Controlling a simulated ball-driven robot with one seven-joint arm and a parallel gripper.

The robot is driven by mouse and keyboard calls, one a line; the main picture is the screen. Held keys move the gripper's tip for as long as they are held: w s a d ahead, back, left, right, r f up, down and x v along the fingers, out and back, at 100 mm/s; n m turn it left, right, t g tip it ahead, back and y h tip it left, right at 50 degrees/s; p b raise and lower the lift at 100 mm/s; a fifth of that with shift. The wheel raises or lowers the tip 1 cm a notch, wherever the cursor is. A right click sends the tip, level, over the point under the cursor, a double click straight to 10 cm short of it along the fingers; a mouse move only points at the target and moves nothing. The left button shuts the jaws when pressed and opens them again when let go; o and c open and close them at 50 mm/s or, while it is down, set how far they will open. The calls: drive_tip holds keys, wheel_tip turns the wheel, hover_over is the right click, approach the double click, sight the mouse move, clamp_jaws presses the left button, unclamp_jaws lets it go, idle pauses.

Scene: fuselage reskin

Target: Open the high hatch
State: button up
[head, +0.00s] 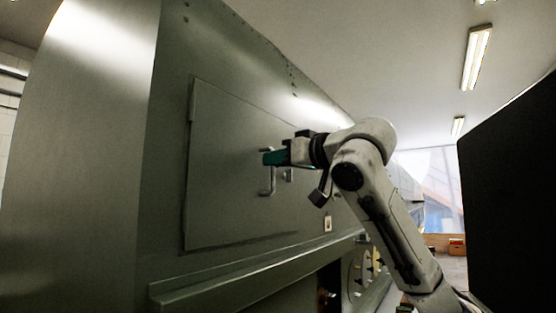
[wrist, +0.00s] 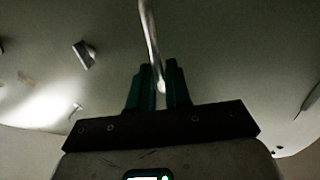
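The high hatch (head: 230,205) is a large grey-green panel, lying flush in the fuselage side in the head view. Its pale metal bar handle (head: 268,184) stands off the panel near its right edge. My gripper (head: 270,158), with teal fingers, is at the upper part of this handle. In the wrist view the handle (wrist: 150,35) runs down between the two fingers, which stand close together. My gripper (wrist: 158,85) looks shut on the bar; the exact contact is hard to make out in the dark.
A small latch-like fitting (head: 289,175) sits right of the handle. A ledge (head: 240,277) runs below the hatch, with a dark opening beneath. A large dark panel (head: 510,180) stands at the right. There is open floor (head: 453,270) in the distance.

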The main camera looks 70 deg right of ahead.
clamp_jaws()
idle(1.0)
